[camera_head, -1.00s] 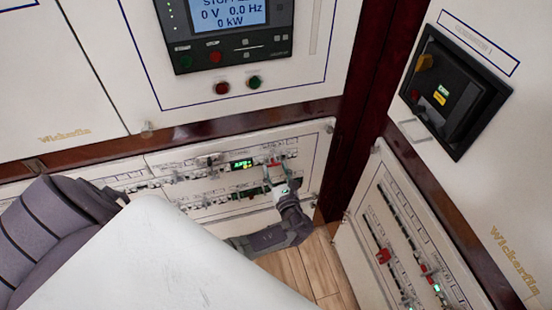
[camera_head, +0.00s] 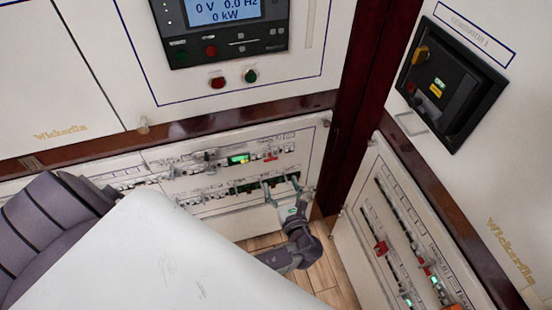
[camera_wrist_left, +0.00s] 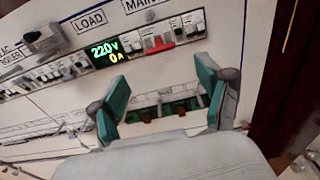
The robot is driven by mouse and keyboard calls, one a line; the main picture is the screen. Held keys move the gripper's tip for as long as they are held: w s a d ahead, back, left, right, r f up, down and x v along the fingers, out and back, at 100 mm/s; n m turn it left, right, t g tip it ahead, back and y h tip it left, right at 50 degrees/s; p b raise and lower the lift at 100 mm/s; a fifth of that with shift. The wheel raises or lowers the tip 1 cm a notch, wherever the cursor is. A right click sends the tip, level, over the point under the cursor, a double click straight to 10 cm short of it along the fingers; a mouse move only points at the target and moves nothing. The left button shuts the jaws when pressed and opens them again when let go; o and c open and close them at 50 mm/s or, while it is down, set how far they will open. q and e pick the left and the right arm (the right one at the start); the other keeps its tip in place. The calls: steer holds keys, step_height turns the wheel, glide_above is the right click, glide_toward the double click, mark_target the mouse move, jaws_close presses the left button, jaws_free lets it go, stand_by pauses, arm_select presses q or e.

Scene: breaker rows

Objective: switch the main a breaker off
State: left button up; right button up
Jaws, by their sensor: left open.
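The main breaker with a wide red handle (camera_head: 271,157) is in the upper breaker row of the low white panel. In the left wrist view the red handle (camera_wrist_left: 160,48) is under a partly cut-off label that starts with MAIN; the handle bar sits at the lower part of the breaker. My left gripper (camera_head: 281,184) is open and empty, below the red handle and apart from it. In the left wrist view its two green-padded fingers (camera_wrist_left: 165,88) stand wide apart in front of the lower row. My right gripper is not in view.
A lit meter (camera_wrist_left: 106,50) left of the red handle reads 220V and 0A. Small breakers (camera_wrist_left: 60,70) line the row further left. A dark red post (camera_head: 357,115) stands right of the panel. Another breaker panel (camera_head: 400,235) with red handles is beyond it.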

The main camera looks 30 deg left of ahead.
arm_select(q)
steer(key=v, duration=0.3)
steer(key=shift+s+d, duration=0.2)
steer(key=shift+d, duration=0.1)
steer(key=s+a+f+n+g+h, duration=0.1)
steer(key=s+f+n+g+h, duration=0.15)
steer(key=s+f, duration=0.45)
steer(key=s+a+f+n+g+h, duration=0.1)
steer(key=s+f+n+g+h, duration=0.2)
steer(key=f, duration=0.7)
steer(key=s+a+f+n+g+h, duration=0.1)
steer(key=s+f+n+g+h, duration=0.1)
steer(key=s+f, duration=0.55)
steer(key=s+d+f+n+g+h, duration=0.1)
steer(key=s+f+n+h, duration=0.1)
steer(key=s+f+n, duration=0.3)
steer(key=s+d+f+n+g+h, duration=0.1)
steer(key=s+f+n+g+h, duration=0.1)
steer(key=s+n, duration=0.7)
steer(key=s+f+h, duration=0.1)
steer(key=s+f, duration=0.1)
steer(key=s, duration=0.1)
steer(key=shift+s+d+f+n, duration=0.15)
steer(key=shift+s+f+n, duration=0.2)
steer(key=shift+s+f, duration=0.05)
steer(key=shift+s+n+h, duration=0.35)
steer(key=shift+s+n, duration=0.05)
steer(key=shift+n, duration=0.4)
steer(key=shift+c, duration=0.3)
